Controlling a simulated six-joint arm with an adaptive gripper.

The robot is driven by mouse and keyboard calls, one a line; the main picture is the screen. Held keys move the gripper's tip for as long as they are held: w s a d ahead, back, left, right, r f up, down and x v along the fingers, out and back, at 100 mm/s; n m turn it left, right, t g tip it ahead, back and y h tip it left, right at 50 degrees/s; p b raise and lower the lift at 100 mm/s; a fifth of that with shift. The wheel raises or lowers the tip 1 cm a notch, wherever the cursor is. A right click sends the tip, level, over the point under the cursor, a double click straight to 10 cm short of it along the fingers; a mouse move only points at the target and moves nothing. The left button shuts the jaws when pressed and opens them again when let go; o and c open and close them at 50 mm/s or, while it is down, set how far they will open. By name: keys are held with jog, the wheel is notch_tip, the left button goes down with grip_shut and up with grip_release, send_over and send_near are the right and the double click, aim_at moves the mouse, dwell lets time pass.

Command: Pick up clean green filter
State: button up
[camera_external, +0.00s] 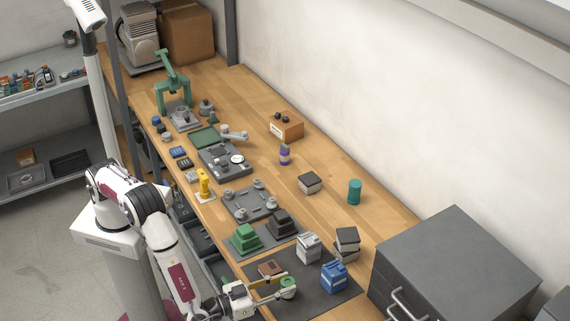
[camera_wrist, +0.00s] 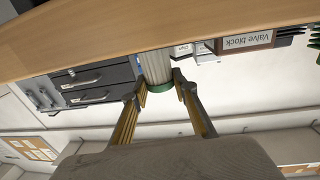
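The green filter, a pale ribbed cylinder with a green end ring, shows in the wrist view (camera_wrist: 157,70). In the external view it is the small round green piece (camera_external: 288,284) near the front end of the bench. My gripper (camera_wrist: 162,90) has its two yellow fingers on either side of the filter, close to the green ring. Whether both fingertips press on the filter, or a thin gap remains, is not clear. The filter's far end is hard to make out against the bench.
A dark mat (camera_external: 322,296) holds a blue block-like part (camera_external: 334,276), a grey-white one (camera_external: 307,247) and a brown piece (camera_external: 271,268). Green and black stepped blocks stand on a grey plate behind. A grey drawer cabinet (camera_external: 455,262) stands at the right. A "Valve block" label (camera_wrist: 247,41) is visible.

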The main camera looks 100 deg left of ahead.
aim_at(283, 283)
jog(key=shift+r, duration=0.15)
jog(key=shift+r, duration=4.85)
